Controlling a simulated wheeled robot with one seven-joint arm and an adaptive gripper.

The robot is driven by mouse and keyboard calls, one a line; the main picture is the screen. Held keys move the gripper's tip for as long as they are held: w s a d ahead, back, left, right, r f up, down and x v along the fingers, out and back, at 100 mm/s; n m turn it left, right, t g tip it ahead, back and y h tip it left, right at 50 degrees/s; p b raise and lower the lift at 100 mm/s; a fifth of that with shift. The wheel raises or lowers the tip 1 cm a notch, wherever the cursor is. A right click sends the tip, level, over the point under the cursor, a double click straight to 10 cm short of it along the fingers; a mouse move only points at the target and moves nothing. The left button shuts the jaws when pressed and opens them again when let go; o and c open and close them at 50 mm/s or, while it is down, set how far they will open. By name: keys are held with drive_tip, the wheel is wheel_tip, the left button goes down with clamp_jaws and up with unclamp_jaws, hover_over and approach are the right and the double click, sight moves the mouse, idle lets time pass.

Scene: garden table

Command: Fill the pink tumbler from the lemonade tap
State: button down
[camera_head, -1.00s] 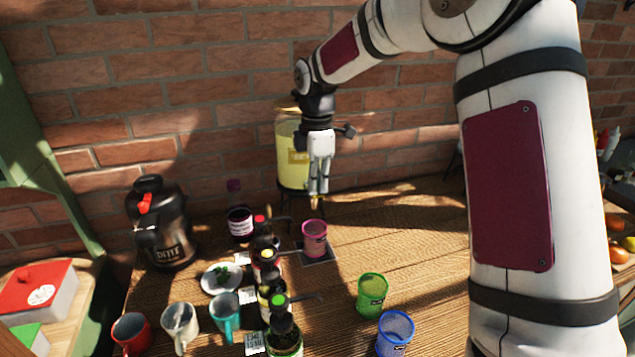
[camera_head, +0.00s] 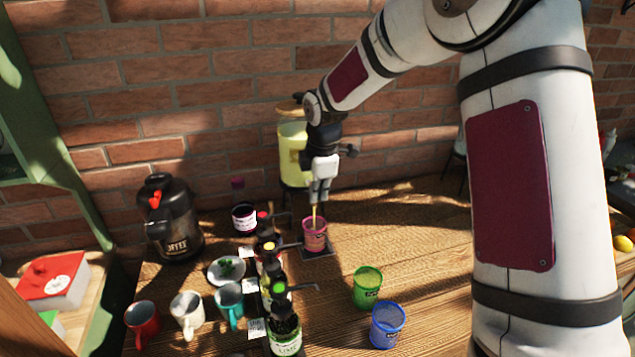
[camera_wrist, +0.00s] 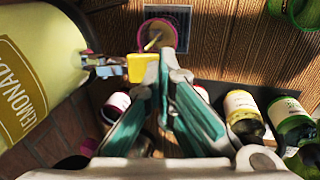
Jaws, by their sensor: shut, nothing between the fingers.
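The pink tumbler (camera_head: 314,242) stands upright on a dark square mat (camera_head: 318,255) below the lemonade dispenser (camera_head: 291,160). A thin yellow stream falls into it. In the wrist view the tumbler (camera_wrist: 142,40) is seen from above with the stream entering its mouth; its fill level is hard to judge. The dispenser (camera_wrist: 35,70) there shows a metal spout and a yellow tap handle (camera_wrist: 140,68). My gripper (camera_head: 320,200) is shut and empty in front of the dispenser, above the tumbler. Its fingertips (camera_wrist: 167,62) are right beside the yellow handle and seem to touch it.
A row of syrup bottles with pumps (camera_head: 281,310) stands left of the tumbler. Green (camera_head: 367,290) and blue (camera_head: 387,326) tumblers stand at the front right. Mugs (camera_head: 188,312), a plate (camera_head: 226,270) and a coffee jug (camera_head: 170,218) are at left. Table right of the mat is clear.

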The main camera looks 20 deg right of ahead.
drive_tip(key=shift+r, duration=0.1)
idle(0.3)
drive_tip(key=shift+r, duration=0.75)
drive_tip(key=v, duration=1.2)
drive_tip(key=shift+s, duration=0.1)
